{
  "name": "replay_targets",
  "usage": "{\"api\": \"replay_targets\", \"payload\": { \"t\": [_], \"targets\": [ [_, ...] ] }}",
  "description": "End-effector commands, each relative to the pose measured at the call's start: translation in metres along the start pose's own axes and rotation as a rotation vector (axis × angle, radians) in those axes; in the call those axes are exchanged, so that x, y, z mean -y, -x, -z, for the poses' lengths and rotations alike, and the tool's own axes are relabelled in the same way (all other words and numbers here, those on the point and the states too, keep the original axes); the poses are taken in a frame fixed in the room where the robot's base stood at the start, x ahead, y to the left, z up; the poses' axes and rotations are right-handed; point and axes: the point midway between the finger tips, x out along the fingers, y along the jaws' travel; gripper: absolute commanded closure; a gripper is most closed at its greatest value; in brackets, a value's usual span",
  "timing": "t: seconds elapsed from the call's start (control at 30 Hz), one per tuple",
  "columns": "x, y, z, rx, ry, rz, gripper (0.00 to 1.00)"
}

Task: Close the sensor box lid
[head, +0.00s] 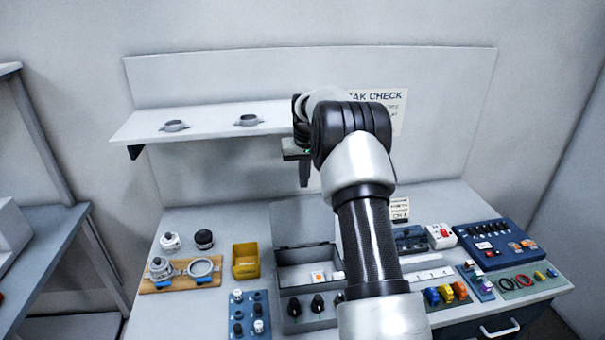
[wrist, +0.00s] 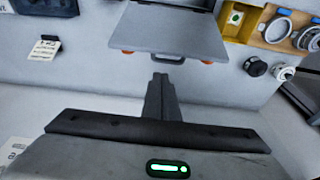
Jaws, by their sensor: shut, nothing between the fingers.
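The grey sensor box (head: 284,286) stands on the bench with its lid (head: 300,220) open, raised at the back. Inside the box are a small white item with an orange mark and a white cylinder. The wrist view shows the lid (wrist: 175,32) as a flat grey panel with a dark handle (wrist: 153,57) and two orange latches on its edge. My gripper (head: 304,184) is shut and empty, pointing down above the lid's top edge. My arm hides the box's right side.
A yellow bin (head: 246,262) and a wooden tray (head: 180,283) with ring parts stand left of the box. A blue connector panel (head: 495,245) is at right. A shelf (head: 205,122) with two mounts is behind, left of my gripper.

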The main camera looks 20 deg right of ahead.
Motion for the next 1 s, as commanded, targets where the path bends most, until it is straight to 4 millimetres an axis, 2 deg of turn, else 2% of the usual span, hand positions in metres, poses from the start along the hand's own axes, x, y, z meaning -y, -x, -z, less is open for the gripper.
{"api": "replay_targets", "payload": {
  "t": [0.1, 0.33, 0.5, 1.0],
  "targets": [
    [0.000, -0.022, -0.001, 0.003, 0.000, 0.001, 1.00],
    [0.000, -0.051, 0.000, 0.002, 0.001, 0.001, 1.00],
    [0.000, -0.057, 0.000, -0.001, 0.001, 0.000, 1.00],
    [0.000, -0.058, 0.001, -0.030, 0.000, 0.001, 1.00]
  ]
}}
